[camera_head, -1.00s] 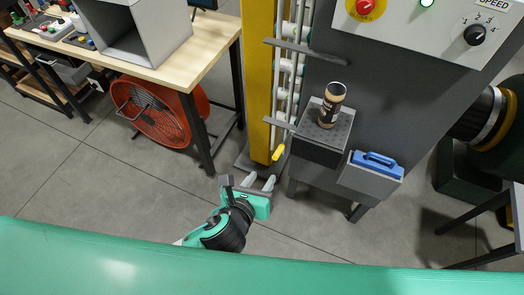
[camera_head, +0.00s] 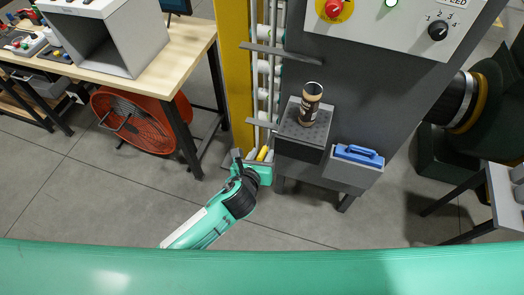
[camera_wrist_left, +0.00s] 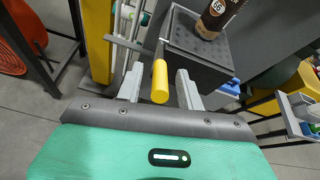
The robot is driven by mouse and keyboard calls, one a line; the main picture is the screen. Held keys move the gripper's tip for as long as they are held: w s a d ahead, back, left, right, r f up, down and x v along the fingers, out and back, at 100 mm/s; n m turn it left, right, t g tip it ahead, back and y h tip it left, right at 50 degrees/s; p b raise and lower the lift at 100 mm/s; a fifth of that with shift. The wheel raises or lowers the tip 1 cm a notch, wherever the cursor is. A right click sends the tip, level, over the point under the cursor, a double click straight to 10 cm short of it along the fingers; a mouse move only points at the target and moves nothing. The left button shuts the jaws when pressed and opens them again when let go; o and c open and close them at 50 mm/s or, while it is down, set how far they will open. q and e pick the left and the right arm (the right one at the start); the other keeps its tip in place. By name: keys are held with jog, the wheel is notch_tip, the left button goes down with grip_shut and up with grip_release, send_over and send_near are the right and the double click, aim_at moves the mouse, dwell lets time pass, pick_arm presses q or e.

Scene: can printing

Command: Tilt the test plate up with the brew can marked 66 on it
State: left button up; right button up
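The brew can (camera_head: 309,104) stands upright on the dark perforated test plate (camera_head: 318,133), which lies level on a box at the front of the grey machine. In the left wrist view the can (camera_wrist_left: 219,17) shows a round mark reading like 66, and its top is cut off. A yellow handle (camera_wrist_left: 160,82) sticks out beside the plate (camera_wrist_left: 182,33). My left gripper (camera_head: 262,155) is open, with its fingers on either side of this handle; in the left wrist view (camera_wrist_left: 159,76) gaps show at both sides. My right gripper is not in view.
A blue-handled item (camera_head: 359,154) sits in a grey holder right of the plate. A yellow post (camera_head: 234,70) and pipes with grey bars stand left of it. A wooden bench (camera_head: 185,50) and a red fan (camera_head: 140,120) are further left. The floor in front is clear.

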pick_arm(q)
jog(key=shift+w+d+f, duration=0.15)
jog(key=shift+w, duration=0.25)
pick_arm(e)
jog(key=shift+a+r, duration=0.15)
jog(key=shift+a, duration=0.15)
pick_arm(q)
grip_shut()
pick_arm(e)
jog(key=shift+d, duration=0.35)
